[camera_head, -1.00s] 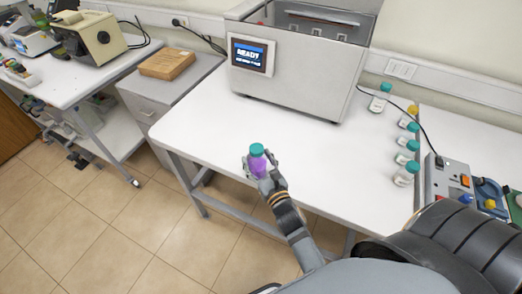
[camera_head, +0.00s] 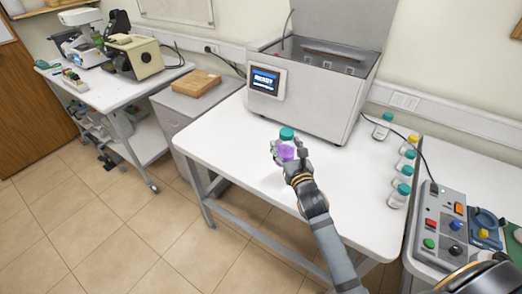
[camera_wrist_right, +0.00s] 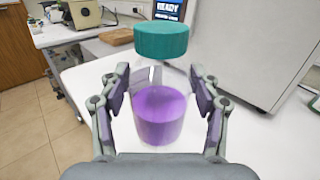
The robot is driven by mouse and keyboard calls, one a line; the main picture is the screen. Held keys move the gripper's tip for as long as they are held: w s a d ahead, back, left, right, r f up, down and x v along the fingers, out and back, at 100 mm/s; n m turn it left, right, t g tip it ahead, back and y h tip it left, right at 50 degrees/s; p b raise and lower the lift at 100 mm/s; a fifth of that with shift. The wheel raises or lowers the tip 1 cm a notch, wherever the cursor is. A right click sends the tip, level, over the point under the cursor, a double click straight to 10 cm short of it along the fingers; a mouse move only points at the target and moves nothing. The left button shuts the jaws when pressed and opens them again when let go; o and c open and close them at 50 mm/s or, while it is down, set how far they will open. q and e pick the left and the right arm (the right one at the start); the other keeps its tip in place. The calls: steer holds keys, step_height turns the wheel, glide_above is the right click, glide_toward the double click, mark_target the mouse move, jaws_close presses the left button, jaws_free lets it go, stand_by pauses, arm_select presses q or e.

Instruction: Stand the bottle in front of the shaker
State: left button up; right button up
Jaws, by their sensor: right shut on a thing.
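The bottle (camera_head: 286,151) has a teal cap and purple liquid in its lower part. It is upright between the fingers of my right gripper (camera_head: 288,161), which is shut on it, over the front left part of the white table (camera_head: 335,180). In the right wrist view the bottle (camera_wrist_right: 160,112) stands between both fingers. I cannot tell whether its base touches the table. The shaker (camera_head: 305,98) is a grey metal box with an open lid and a screen reading READY. It stands at the back of the table, beyond the bottle. My left gripper is not in view.
Several clear bottles with teal or yellow caps (camera_head: 399,195) stand along the table's right side. A control box with coloured buttons (camera_head: 440,225) is further right. A wooden block (camera_head: 195,83) lies on the cabinet at left. The tabletop before the shaker is clear.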

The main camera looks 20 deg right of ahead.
steer(key=shift+s+r, duration=0.1)
steer(key=shift+r, duration=0.05)
steer(key=shift+d+f+b, duration=0.15)
steer(key=shift+f+b, duration=0.25)
steer(key=shift+b, duration=0.35)
steer(key=d+f+b, duration=0.4)
steer(key=w+d+f+b, duration=0.1)
steer(key=d+f+b, duration=0.3)
steer(key=d, duration=0.1)
steer(key=d+f+b, duration=0.4)
steer(key=shift+w+d+f, duration=0.2)
steer(key=shift+d+f, duration=0.05)
steer(key=shift+f, duration=0.05)
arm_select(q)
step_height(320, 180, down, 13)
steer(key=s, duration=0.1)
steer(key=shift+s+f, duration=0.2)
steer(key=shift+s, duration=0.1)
arm_select(e)
steer(key=shift+r, duration=0.1)
